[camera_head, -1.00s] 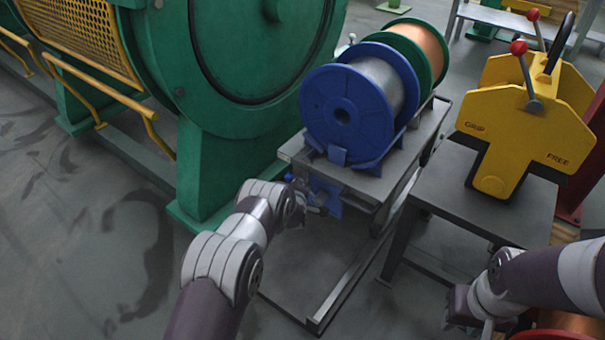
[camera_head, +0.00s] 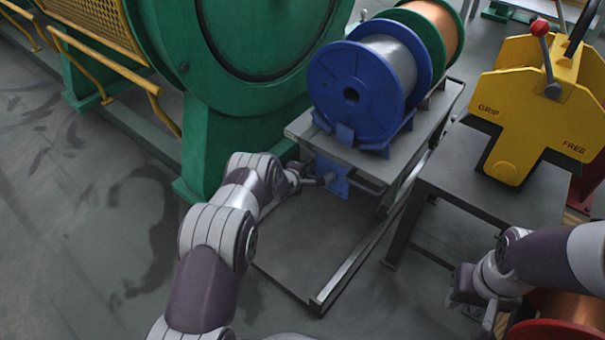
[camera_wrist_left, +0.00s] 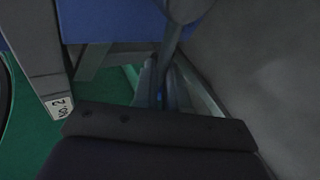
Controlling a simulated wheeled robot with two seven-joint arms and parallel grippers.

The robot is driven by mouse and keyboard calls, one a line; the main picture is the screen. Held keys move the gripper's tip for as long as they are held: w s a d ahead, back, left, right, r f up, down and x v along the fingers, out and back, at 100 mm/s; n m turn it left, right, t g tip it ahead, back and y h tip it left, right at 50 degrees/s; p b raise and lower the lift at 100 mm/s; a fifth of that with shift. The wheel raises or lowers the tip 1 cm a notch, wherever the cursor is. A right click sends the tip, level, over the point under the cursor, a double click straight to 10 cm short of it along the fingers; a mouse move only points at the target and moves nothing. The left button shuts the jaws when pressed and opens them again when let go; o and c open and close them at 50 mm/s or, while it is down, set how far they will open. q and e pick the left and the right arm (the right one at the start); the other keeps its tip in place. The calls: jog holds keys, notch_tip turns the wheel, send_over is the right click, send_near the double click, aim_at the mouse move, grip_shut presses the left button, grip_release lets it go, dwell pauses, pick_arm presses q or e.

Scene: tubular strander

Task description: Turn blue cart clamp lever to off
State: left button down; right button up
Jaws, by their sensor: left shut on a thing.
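The cart (camera_head: 300,128) with the blue spool (camera_head: 350,92) stands in the middle of the head view. A blue clamp plate (camera_head: 332,176) is on its near end, below the top. A short grey lever (camera_head: 311,182) sticks out from it to the left. My left gripper (camera_head: 297,178) is at the lever's outer end, shut on it; its fingers are mostly hidden in the head view. In the left wrist view the grey lever (camera_wrist_left: 172,45) runs down to the dark gripper. My right gripper (camera_head: 478,303) hangs at the lower right, away from the cart; its finger opening is unclear.
The green machine (camera_head: 215,130) stands close left of the cart. A yellow block (camera_head: 530,120) marked GRIP and FREE, with a red-knobbed lever, sits on a grey table (camera_head: 470,185) to the right. A copper spool (camera_head: 565,330) is below my right arm. Floor at left is clear.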

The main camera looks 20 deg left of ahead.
pick_arm(q)
jog(key=shift+s+d+f, duration=0.1)
jog(key=shift+f, duration=0.05)
jog(key=c, duration=1.4)
grip_release()
jog(key=shift+c, duration=0.2)
jog(key=d+p+v, duration=0.1)
jog(key=p+v, duration=0.7)
jog(key=v, duration=0.4)
jog(key=shift+s+a+r, duration=0.2)
jog(key=shift+a, duration=0.3)
